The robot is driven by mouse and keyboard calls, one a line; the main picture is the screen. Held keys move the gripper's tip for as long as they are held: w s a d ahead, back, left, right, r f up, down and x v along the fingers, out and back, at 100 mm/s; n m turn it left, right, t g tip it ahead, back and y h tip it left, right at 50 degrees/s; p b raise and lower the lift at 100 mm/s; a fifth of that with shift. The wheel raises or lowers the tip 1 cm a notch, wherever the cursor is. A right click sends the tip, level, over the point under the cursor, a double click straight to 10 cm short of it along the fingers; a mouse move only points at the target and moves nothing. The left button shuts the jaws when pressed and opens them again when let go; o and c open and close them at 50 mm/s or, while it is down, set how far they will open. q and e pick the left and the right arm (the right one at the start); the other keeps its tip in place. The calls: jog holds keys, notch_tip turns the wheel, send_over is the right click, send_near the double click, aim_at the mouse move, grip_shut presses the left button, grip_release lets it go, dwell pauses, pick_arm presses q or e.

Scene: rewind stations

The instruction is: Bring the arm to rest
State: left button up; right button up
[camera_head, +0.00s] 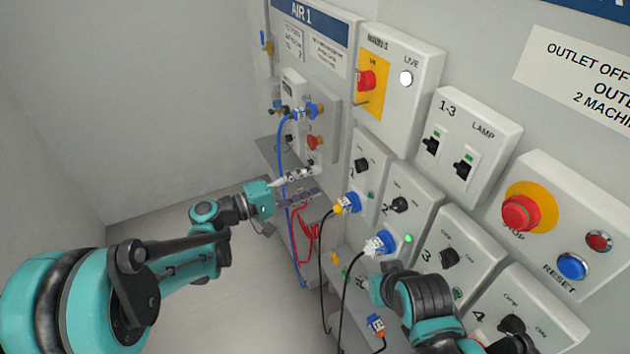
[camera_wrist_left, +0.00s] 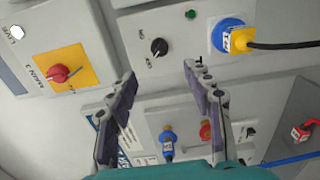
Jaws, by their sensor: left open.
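My left gripper (camera_head: 308,182) reaches in from the left, level with the wall panels. Its fingers are spread and empty; the left wrist view also shows the two fingers apart (camera_wrist_left: 161,74) with nothing between them. Beyond them in that view are a grey panel with a black rotary knob (camera_wrist_left: 159,47) and a blue-and-yellow plug (camera_wrist_left: 233,38). I cannot tell whether the fingers touch anything. My right arm's end (camera_head: 378,288) shows low at the right, below a white-and-blue plug (camera_head: 380,243). Its fingers are not clear.
Floor at left (camera_head: 205,285) is clear.

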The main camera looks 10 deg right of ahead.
dwell(0.3)
pick_arm(q)
jog(key=s+a+f+m+y, duration=0.1)
jog(key=s+a+f+y, duration=0.2)
jog(key=s+a+y, duration=0.2)
jog(key=s+a+f+m+y, duration=0.1)
jog(key=s+a+f+y, duration=0.2)
jog(key=s+a+y, duration=0.3)
jog(key=s+a+f+m+t+y, duration=0.1)
jog(key=s+a+f+m+y, duration=0.1)
jog(key=s+a+y, duration=0.4)
jog(key=s+a+f, duration=0.1)
jog(key=s+a, duration=0.3)
jog(key=a, duration=0.2)
jog(key=shift+s+a+f, duration=0.15)
jog(key=shift+s+a, duration=0.15)
jog(key=shift+a, duration=0.1)
